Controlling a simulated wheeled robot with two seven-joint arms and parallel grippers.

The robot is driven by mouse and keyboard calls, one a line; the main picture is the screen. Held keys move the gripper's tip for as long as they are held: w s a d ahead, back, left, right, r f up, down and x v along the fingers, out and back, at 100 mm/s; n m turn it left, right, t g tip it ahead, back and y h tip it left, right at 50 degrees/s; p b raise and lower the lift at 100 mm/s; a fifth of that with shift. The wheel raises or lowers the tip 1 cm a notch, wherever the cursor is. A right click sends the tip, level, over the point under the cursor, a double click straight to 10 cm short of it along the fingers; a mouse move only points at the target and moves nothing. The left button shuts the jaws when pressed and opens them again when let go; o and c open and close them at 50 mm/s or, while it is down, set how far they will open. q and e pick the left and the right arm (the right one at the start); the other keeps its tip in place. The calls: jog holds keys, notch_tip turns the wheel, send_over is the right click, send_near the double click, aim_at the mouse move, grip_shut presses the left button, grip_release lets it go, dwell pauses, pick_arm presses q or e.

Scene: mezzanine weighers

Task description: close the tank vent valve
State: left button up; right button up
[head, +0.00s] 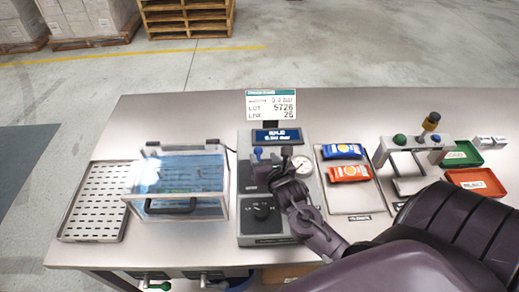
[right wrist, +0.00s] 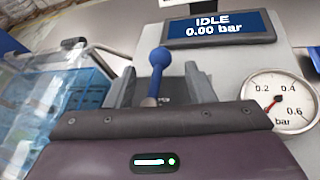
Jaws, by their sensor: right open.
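A blue ball-ended lever (right wrist: 160,75) stands upright on the grey test unit (right wrist: 235,68); its blue knob also shows in the head view (head: 257,153). I cannot tell from any label that it is the tank vent valve. My right gripper (right wrist: 158,92) is open around the lever, with a grey finger on each side, and no grip on it shows. The lever's base is hidden behind my gripper's body. My right gripper in the head view (head: 272,172) is over the unit. The clear tank (head: 178,180) with bluish contents stands left of the unit. My left gripper is not in view.
The display (right wrist: 212,26) reads IDLE, 0.00 bar. A pressure gauge (head: 301,165) sits close right of my gripper. A slotted tray (head: 98,200) lies left; blue and orange packets (head: 348,172) lie right. Green handles (head: 157,286) show below the table.

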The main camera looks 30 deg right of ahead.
aim_at(259, 153)
jog(key=x, duration=0.4)
jog(key=shift+p, duration=0.3)
jog(key=shift+w+f, duration=0.15)
jog(key=shift+w, duration=0.05)
jog(key=c, duration=0.6)
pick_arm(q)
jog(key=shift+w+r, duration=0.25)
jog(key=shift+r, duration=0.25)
pick_arm(e)
grip_shut()
